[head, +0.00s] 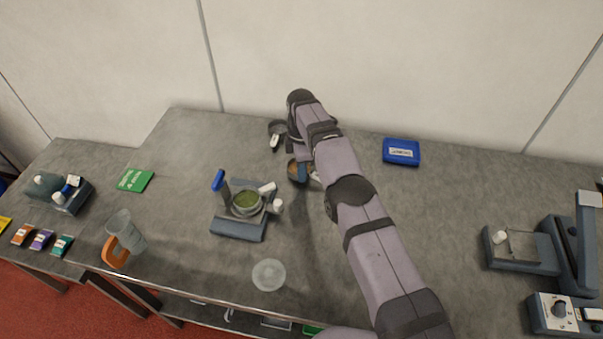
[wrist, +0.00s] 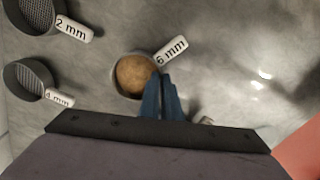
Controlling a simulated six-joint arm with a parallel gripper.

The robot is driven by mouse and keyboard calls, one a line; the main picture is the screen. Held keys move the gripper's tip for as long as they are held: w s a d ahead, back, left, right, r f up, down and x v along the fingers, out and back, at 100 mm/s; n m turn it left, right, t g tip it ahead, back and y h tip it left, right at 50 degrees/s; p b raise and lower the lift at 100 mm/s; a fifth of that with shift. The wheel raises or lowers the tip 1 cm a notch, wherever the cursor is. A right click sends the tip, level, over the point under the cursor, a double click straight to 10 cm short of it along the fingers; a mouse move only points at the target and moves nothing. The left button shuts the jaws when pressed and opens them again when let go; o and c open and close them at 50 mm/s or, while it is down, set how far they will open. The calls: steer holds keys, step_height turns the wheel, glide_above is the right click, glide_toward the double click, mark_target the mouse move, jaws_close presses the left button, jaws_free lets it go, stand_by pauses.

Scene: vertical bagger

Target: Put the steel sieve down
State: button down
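The steel sieve marked 6 mm (wrist: 134,76) is a round cup with a tan, rounded mass in it and a white label tag. It also shows in the head view (head: 293,168), beside my gripper (head: 302,173). In the wrist view the blue fingers of my gripper (wrist: 161,95) are close together at the sieve's near right edge, shut on it. The exact grip point is partly hidden by the fingers. I cannot tell whether the sieve's base touches the worktop.
Sieves marked 2 mm (wrist: 38,14) and 4 mm (wrist: 28,78) sit nearby. A clear dish (head: 268,275) lies in front, and a blue box (head: 401,152) at back right.

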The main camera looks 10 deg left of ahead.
steer(key=shift+f, duration=0.35)
steer(key=shift+f, duration=0.2)
steer(key=c, duration=2)
jaws_free()
steer(key=shift+r, duration=0.15)
steer(key=shift+r, duration=0.45)
steer(key=shift+r+p, duration=3.8)
steer(key=shift+r, duration=1.8)
